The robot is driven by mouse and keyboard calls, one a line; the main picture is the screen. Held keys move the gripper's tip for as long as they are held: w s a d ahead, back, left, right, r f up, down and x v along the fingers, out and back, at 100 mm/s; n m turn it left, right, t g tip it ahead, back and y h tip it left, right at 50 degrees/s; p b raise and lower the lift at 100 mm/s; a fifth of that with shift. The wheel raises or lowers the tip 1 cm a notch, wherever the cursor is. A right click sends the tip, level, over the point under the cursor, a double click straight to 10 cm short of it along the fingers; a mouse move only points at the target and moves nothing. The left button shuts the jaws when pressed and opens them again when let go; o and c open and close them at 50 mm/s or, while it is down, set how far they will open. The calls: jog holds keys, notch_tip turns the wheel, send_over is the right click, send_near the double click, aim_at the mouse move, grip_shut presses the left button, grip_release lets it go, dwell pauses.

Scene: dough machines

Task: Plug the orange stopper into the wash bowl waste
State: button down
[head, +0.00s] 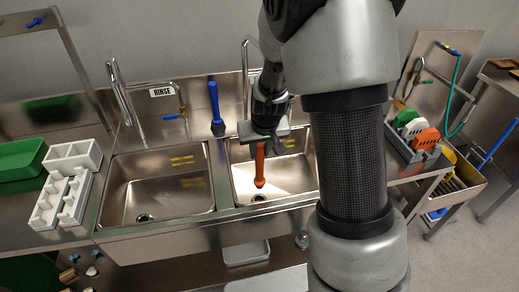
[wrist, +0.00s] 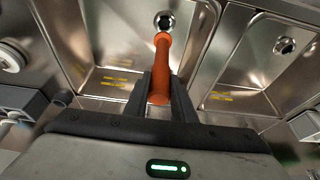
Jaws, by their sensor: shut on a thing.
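The orange stopper (head: 260,168) has a long handle and hangs roughly upright, lower end down, over the right-hand bowl (head: 297,178) in the head view. My gripper (head: 261,142) is shut on its upper part. In the wrist view the stopper (wrist: 162,55) runs out from between my fingers (wrist: 159,88) towards the round waste (wrist: 164,19). That waste also shows in the head view (head: 259,198), just below the stopper's end. The stopper appears above the waste and apart from it; the exact gap is hard to tell.
The left bowl (head: 160,190), under a RINSE sign (head: 161,92), has its own waste (head: 144,218). A blue-handled tool (head: 214,103) stands behind the bowls. White racks (head: 62,195) stand at the left, and a rack of coloured discs (head: 415,132) at the right. The right bowl looks otherwise empty.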

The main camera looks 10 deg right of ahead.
aim_at(261, 168)
jog(key=shift+f+b, duration=2.9)
jog(key=shift+f, duration=0.15)
jog(key=shift+f+b, duration=1.55)
jog(key=shift+f, duration=0.2)
jog(key=c, duration=1.4)
grip_release()
jog(key=shift+o, duration=0.3)
jog(key=shift+o, duration=0.9)
jog(key=shift+r, duration=0.1)
